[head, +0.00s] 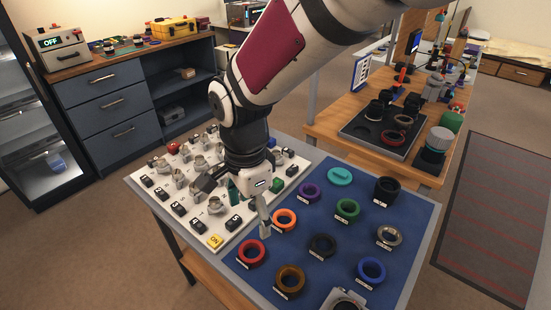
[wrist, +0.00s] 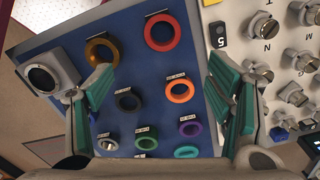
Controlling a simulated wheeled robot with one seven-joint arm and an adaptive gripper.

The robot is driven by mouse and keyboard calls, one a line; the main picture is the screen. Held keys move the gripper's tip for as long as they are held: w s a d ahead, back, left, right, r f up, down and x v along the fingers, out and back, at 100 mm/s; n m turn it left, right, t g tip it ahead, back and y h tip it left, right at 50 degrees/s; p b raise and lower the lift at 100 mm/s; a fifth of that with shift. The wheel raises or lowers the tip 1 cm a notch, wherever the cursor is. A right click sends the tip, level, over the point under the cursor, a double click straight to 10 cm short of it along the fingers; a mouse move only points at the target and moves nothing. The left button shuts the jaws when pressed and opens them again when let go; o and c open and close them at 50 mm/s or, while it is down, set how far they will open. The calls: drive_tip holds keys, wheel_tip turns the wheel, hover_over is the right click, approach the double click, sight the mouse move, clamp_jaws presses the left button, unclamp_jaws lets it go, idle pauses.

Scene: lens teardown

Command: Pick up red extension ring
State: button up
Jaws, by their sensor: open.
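The red extension ring (head: 252,264) lies flat on the blue mat (head: 325,218), near the mat's left front edge, with a small label beside it. In the wrist view the red ring (wrist: 161,47) is near the top, a little beyond the level of the fingertips. My gripper (head: 236,205) is above the table, near the border of the white board and the mat, up and to the left of the red ring in the head view. Its fingers are spread apart with nothing between them, as the wrist view (wrist: 160,78) also shows.
An orange ring (head: 285,228) and a brown-gold ring (head: 290,292) lie close to the red one. Several other coloured rings stand spaced over the mat. The white board (head: 222,226) with metal and black parts lies to the left. A grey square part (wrist: 62,62) is at the mat's corner.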

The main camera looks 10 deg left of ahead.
sight(255, 249)
wheel_tip(255, 249, down, 14)
drive_tip(key=shift+w+a+r+b, duration=0.1)
drive_tip(key=shift+w+r+b, duration=0.05)
drive_tip(key=shift+b, duration=0.65)
drive_tip(key=c, duration=1.3)
